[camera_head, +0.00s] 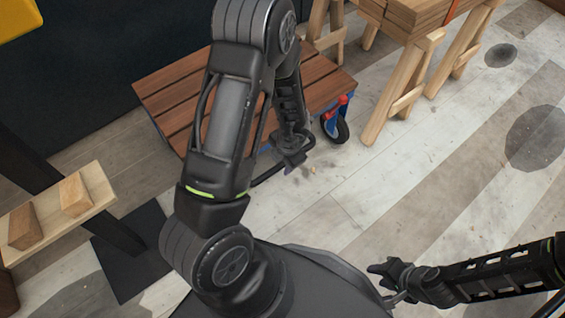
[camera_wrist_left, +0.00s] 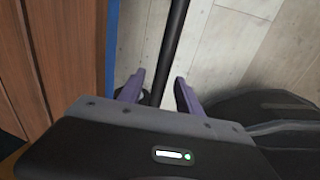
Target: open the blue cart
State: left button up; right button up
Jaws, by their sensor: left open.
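The blue cart (camera_head: 172,97) is a low platform of brown wooden slats on a blue frame, with a dark caster and red brake lever (camera_head: 336,108) at its right corner. A black handle bar (camera_head: 268,173) shows beside its near side. My left gripper (camera_head: 291,164) is low by this bar, just off the cart's near edge. In the left wrist view, my open left gripper (camera_wrist_left: 157,88) has its purple fingers either side of the black bar (camera_wrist_left: 173,50); contact cannot be told. Cart slats and blue edge (camera_wrist_left: 112,40) are at left. My right gripper (camera_head: 382,274) is apart from the cart, its jaws unclear.
Wooden trestles (camera_head: 398,92) carrying stacked planks (camera_head: 420,12) stand behind the cart to the right. A wooden shelf with blocks (camera_head: 98,185) is at the left, above a dark mat (camera_head: 135,265). The plank floor (camera_head: 450,190) at right is clear.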

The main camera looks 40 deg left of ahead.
pick_arm(q)
jog(key=shift+c, duration=0.3)
grip_shut()
dwell(1.1)
